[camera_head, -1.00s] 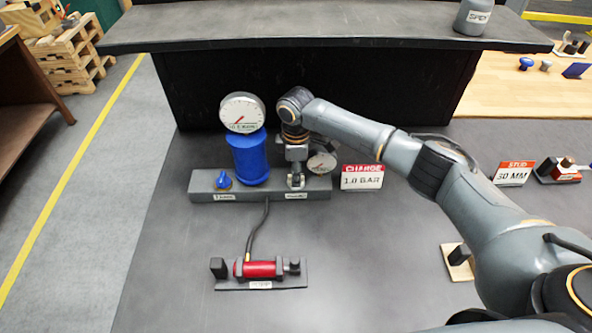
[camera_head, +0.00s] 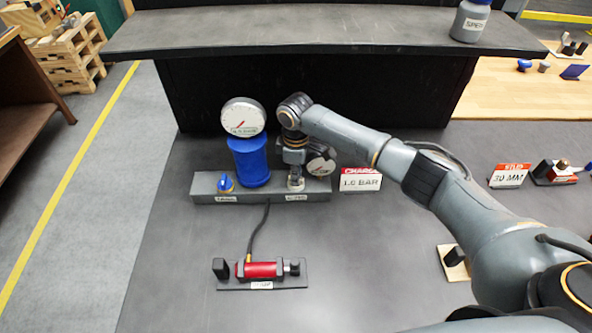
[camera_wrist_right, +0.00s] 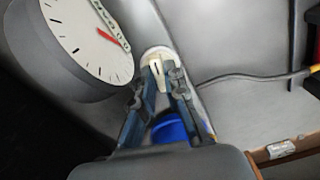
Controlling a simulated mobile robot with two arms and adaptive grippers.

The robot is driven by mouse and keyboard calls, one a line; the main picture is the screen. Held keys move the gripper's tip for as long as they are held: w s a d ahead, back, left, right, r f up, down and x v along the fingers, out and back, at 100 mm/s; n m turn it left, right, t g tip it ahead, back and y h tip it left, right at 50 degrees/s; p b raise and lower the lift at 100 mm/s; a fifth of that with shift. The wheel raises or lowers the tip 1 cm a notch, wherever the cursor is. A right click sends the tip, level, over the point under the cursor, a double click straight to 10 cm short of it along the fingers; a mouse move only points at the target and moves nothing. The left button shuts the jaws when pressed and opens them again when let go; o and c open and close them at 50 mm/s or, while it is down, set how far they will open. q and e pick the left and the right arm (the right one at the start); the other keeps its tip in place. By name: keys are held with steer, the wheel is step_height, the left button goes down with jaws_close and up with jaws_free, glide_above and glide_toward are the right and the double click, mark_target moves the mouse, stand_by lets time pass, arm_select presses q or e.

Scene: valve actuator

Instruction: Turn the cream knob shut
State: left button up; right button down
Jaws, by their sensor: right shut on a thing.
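The cream knob (camera_wrist_right: 156,60) shows at the fingertips in the right wrist view. My right gripper (camera_wrist_right: 162,78) is shut on it, with one finger on each side. In the head view my right gripper (camera_head: 296,181) points down at the right part of the grey manifold block (camera_head: 258,197), and it hides most of the knob there. A blue knob (camera_head: 225,183) is on the left part of the block. My left gripper is not in view.
A blue cylinder (camera_head: 250,160) with a large gauge (camera_head: 242,117) stands just left of my gripper. A small gauge (camera_head: 319,164) is close on the right, beside a "1.0 BAR" sign (camera_head: 360,180). A red cylinder (camera_head: 263,270) lies in front, joined by a hose.

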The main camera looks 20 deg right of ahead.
steer(key=m+p, duration=0.1)
steer(key=m, duration=0.1)
steer(key=m+p, duration=0.1)
steer(key=p, duration=0.1)
steer(key=shift+r+m, duration=0.2)
steer(key=shift+m, duration=0.2)
steer(key=m+p, duration=0.1)
steer(key=m, duration=0.1)
steer(key=shift+m+p, duration=0.3)
steer(key=m, duration=0.3)
steer(key=shift+f+m, duration=0.2)
steer(key=shift+m, duration=0.1)
steer(key=m, duration=0.5)
steer(key=shift+m, duration=0.3)
steer(key=shift+r, duration=0.1)
steer(key=c, duration=1.4)
jaws_free()
